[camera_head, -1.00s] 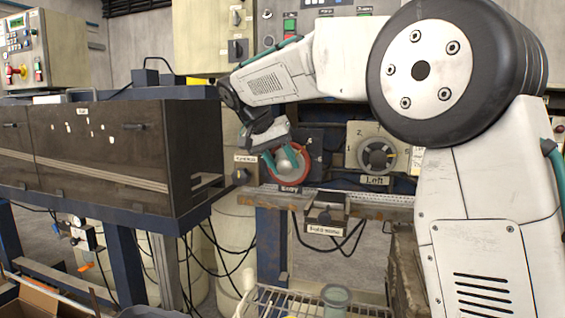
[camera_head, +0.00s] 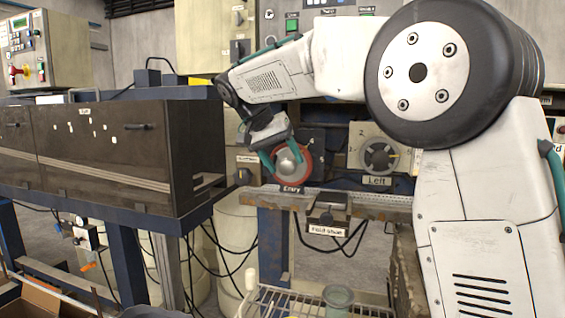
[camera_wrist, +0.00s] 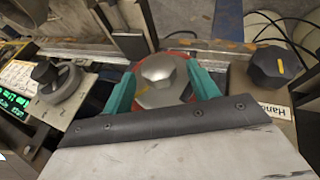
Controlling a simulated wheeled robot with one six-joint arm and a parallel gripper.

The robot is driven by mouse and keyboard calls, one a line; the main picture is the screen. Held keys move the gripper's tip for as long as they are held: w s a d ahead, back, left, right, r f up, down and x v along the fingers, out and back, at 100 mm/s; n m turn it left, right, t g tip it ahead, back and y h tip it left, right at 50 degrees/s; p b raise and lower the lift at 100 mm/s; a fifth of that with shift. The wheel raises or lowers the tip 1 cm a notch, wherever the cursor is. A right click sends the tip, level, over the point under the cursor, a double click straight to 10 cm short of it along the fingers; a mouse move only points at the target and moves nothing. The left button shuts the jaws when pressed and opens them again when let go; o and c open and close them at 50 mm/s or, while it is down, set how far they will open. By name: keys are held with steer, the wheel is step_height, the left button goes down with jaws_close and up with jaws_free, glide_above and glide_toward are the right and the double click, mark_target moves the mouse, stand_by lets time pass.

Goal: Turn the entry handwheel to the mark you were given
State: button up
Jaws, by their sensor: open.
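The entry handwheel, a red-rimmed wheel with a silver hub (camera_head: 288,161), sits on a dark plate above the label "Entry" (camera_head: 291,189). In the wrist view its silver hub (camera_wrist: 158,68) lies between my fingers, with the red rim behind. My gripper (camera_head: 283,163) has teal fingers, and it also shows in the wrist view (camera_wrist: 160,92). The fingers are open, one on each side of the hub. I cannot tell whether they touch it. The mark and most of the dial around the wheel are hidden.
The "Left" handwheel (camera_head: 379,156) is to the right, and a black knob with a yellow line (camera_wrist: 275,66) is close beside the gripper in the wrist view. A dark oven-like box (camera_head: 110,155) stands left. A wire basket (camera_head: 290,300) is below.

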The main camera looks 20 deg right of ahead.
steer(key=v, duration=0.7)
step_height(320, 180, down, 7)
steer(key=s+n+y, duration=0.1)
steer(key=s+n, duration=0.2)
steer(key=n, duration=0.1)
steer(key=s+d+f+y, duration=0.1)
steer(key=s+f, duration=0.4)
steer(key=s, duration=0.7)
steer(key=s+d+f+n+y, duration=0.1)
steer(key=s+f, duration=0.4)
steer(key=s, duration=0.6)
steer(key=s+d+f+n+y, duration=0.1)
steer(key=s+d+f+y, duration=0.2)
steer(key=s, duration=0.9)
step_height(320, 180, down, 3)
steer(key=shift+s+d+f, duration=0.1)
steer(key=shift+s+d, duration=0.2)
steer(key=shift+d, duration=0.6)
